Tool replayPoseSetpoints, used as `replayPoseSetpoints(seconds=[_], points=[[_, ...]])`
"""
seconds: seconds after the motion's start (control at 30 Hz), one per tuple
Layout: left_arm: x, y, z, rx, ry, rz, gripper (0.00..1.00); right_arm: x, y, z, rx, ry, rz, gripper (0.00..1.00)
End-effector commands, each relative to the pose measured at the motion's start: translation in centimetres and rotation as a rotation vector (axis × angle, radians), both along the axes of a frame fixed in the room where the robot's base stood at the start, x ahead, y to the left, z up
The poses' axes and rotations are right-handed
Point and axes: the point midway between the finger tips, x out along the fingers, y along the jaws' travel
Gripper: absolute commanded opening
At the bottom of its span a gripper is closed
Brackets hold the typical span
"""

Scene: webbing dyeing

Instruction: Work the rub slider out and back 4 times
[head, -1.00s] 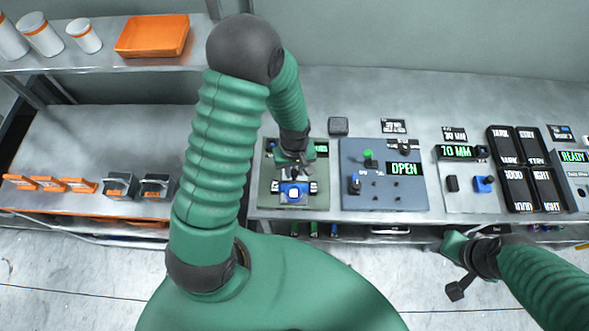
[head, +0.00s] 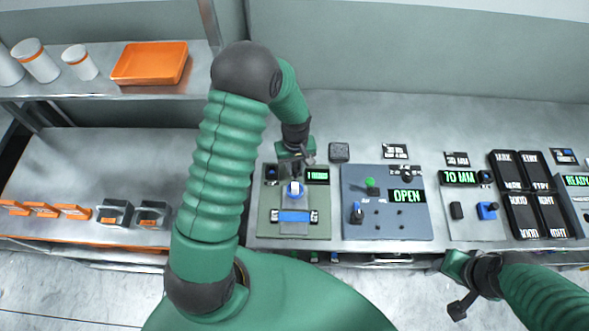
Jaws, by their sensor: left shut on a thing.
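A blue strip (head: 293,216) held across the panel by dark clamps lies nearer and is uncovered. A small green display (head: 317,176) is at the panel's upper right. My right gripper (head: 462,283) hangs empty off the bench's front edge at lower right; its finger opening is unclear.
To the right is a blue-grey panel (head: 390,225) with a green knob and a display reading OPEN. Further right are a 70 MM panel (head: 475,226) and black label tiles (head: 528,195). An orange tray (head: 150,63) and white jars stand on the left shelf.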

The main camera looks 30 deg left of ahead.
Motion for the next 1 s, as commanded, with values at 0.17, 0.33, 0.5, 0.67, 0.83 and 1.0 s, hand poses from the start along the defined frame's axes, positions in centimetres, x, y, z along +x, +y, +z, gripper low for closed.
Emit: replayPoseSetpoints(seconds=[0.17, 0.33, 0.5, 0.67, 0.83, 1.0], points=[[0.4, 0.4, 0.4, 0.005, -0.011, 0.002, 0.29, 0.0, 0.0, 0.1, 0.0, 0.0, -0.001, 0.43], [0.3, 0.4, 0.4, 0.002, -0.008, 0.001, 0.46, 0.0, 0.0, 0.1, 0.0, 0.0, -0.001, 0.43], [0.2, 0.3, 0.3, 0.002, -0.004, 0.001, 0.46, 0.0, 0.0, 0.1, 0.0, 0.0, -0.001, 0.43], [0.2, 0.3, 0.7, 0.002, -0.005, 0.001, 0.46, 0.0, 0.0, -0.1, 0.0, 0.0, 0.0, 0.43], [0.3, 0.4, 3.9, 0.003, -0.008, 0.0, 0.46, 0.0, 0.0, -0.8, 0.0, 0.0, -0.001, 0.43], [0.2, 0.4, 8.9, 0.003, -0.011, 0.0, 0.46, 0.0, 0.0, -1.7, 0.0, 0.0, -0.001, 0.43]])
